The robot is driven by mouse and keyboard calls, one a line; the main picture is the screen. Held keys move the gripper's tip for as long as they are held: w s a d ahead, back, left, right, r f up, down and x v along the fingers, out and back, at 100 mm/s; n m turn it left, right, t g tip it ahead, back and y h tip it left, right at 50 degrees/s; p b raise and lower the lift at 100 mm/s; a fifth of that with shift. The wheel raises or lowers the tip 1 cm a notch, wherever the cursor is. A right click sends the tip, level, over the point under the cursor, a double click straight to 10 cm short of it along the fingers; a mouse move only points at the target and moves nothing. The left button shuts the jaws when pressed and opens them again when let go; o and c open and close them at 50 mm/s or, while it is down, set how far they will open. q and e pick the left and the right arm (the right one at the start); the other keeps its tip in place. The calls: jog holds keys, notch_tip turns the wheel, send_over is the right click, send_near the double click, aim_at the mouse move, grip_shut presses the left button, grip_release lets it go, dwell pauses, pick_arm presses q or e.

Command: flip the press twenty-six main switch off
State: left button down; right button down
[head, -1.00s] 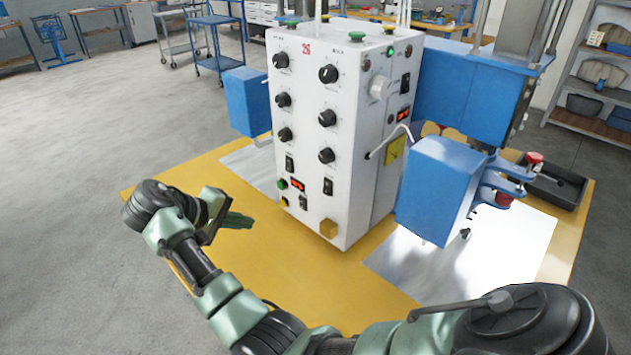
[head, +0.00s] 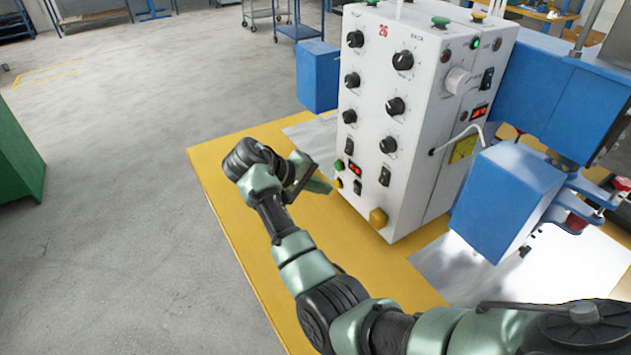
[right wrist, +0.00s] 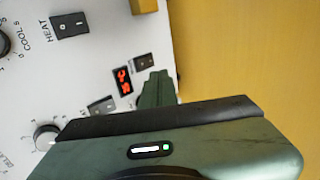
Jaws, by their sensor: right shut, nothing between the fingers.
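The press control box (head: 410,130) is white, with a red 26 on its front face, and stands upright on the yellow table. Its front has black knobs, rocker switches, a red display (head: 355,169) and a small dark switch (head: 357,186) below it. Another black rocker (head: 487,79) is on the right side face. I cannot read which is the main switch. My right gripper (head: 319,186) is shut and empty, at the lower left of the front panel. In the right wrist view its green fingertips (right wrist: 155,88) overlap the panel beside a small rocker (right wrist: 145,63); contact is unclear. My left gripper is not in view.
The yellow table (head: 240,155) has free room left of the box. A yellow block (head: 378,218) juts from the panel's lower corner. A blue press unit (head: 505,200) stands close on the right. A green cabinet (head: 18,155) is at the far left.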

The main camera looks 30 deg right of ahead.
aim_at(356, 184)
jog(key=shift+w+d+f+p, duration=0.15)
jog(key=shift+d+f, duration=0.3)
jog(key=shift+d, duration=0.8)
jog(key=shift+w+d+f+p, duration=0.1)
jog(key=shift+d+f+p, duration=0.25)
jog(key=shift+d, duration=0.85)
jog(key=shift+w+d+f+p, duration=0.15)
jog(key=shift+d+f, duration=0.35)
jog(key=shift+d, duration=0.75)
jog(key=shift+s, duration=0.1)
jog(key=shift+d+r+p, duration=0.45)
jog(key=shift+p, duration=0.5)
jog(key=shift+f, duration=0.3)
jog(key=shift+r, duration=0.1)
